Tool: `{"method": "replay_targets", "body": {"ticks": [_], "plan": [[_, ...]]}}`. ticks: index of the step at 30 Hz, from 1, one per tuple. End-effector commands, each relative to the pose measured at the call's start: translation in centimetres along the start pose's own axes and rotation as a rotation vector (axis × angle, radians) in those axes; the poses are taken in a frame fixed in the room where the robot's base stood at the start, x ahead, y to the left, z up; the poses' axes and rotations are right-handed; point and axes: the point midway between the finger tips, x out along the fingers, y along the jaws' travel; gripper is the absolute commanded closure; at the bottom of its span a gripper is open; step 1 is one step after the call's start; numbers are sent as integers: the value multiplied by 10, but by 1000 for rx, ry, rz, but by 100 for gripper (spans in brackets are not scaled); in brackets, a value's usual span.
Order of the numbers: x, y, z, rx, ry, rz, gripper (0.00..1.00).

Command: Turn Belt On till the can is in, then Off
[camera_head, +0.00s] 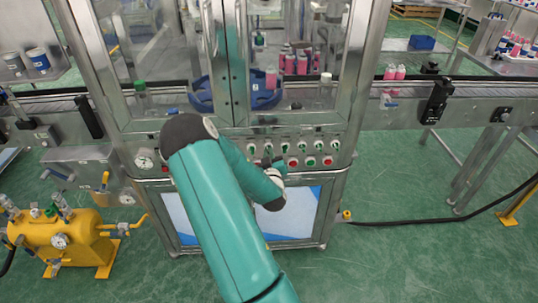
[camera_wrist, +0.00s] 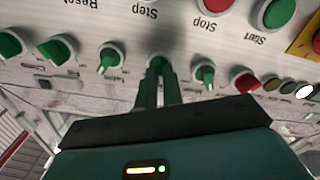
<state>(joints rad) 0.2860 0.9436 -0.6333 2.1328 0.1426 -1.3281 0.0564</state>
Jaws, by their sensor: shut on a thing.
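My gripper (camera_wrist: 157,80) is shut on a green selector knob (camera_wrist: 158,62) on the machine's control panel. The wrist view is upside down and the knob's label is hidden or too small to read. In the head view my gripper (camera_head: 272,162) is at the panel (camera_head: 340,143), mostly hidden by my arm. Pink cans (camera_head: 290,63) stand inside the glass cabinet. One pink can (camera_head: 271,78) stands at the blue star wheel (camera_head: 262,97).
Green knobs (camera_wrist: 110,58) and (camera_wrist: 205,74) flank the held knob closely. Red Stop (camera_wrist: 215,22) and green Start (camera_wrist: 275,12) buttons lie beyond it. A yellow tank (camera_head: 60,240) stands on the floor at left. A black cable (camera_head: 440,218) runs across the floor at right.

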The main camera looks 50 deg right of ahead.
Motion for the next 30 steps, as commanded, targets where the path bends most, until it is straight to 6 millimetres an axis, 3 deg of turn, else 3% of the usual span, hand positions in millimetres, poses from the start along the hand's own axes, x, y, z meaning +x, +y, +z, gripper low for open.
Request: {"method": "replay_targets", "body": {"ticks": [9, 23, 24, 27, 30], "plan": [[-1, -1, 1, -111, -3, -2, 100], [-1, -1, 2, -127, -4, -2, 100], [-1, -1, 2, -127, -4, -2, 88], [-1, -1, 1, -126, -3, -1, 70], [-1, -1, 1, -126, -3, -1, 70]]}}
